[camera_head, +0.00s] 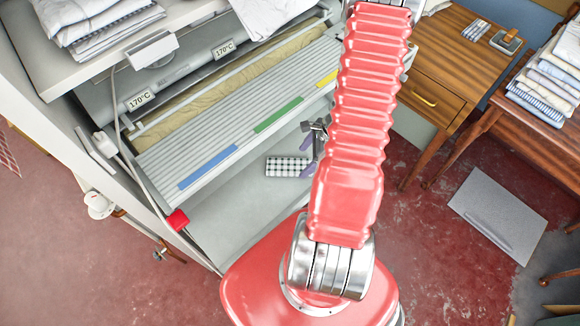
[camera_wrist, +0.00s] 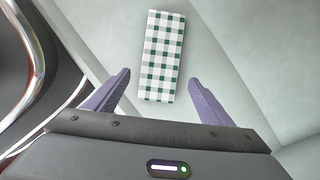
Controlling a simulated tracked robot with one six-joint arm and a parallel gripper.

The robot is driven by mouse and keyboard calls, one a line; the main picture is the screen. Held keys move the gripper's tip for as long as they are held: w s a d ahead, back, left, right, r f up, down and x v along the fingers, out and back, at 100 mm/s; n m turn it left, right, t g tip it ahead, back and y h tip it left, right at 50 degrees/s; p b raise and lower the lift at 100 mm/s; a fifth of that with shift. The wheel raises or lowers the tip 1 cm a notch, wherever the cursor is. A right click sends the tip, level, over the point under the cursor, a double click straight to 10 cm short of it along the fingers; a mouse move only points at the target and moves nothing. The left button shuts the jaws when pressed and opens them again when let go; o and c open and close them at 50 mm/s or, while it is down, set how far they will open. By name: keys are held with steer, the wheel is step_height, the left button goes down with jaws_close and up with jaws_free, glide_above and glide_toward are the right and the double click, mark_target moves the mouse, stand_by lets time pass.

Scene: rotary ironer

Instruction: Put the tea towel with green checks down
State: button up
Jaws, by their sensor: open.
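The tea towel with green checks (camera_wrist: 163,58) lies flat and folded on a pale grey surface, just ahead of my gripper in the wrist view. In the head view the towel (camera_head: 287,167) is on the light tray (camera_head: 235,218) below the ironer's slatted feed board, and its checks look dark. My gripper (camera_wrist: 157,100) is open, its two purple fingers apart on either side of the towel's near end. I see no contact between fingers and towel. In the head view my gripper (camera_head: 308,157) is partly hidden by my red arm.
The ironer's slatted board (camera_head: 240,118), with blue, green and yellow strips, is above the tray. A red block (camera_head: 177,220) is at the tray's left edge. Folded linen (camera_head: 95,20) lies on top, and more (camera_head: 550,75) on the right table. A grey mat (camera_head: 497,214) lies on the floor.

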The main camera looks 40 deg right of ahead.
mark_target(298, 166)
steer(key=shift+x, duration=1.7)
steer(key=shift+a+r, duration=0.1)
steer(key=c, duration=1.2)
steer(key=shift+r, duration=0.15)
steer(key=shift+r, duration=1.65)
steer(key=s+d, duration=1.2)
steer(key=d, duration=0.1)
steer(key=shift+s+d, duration=0.1)
steer(key=shift+s, duration=0.1)
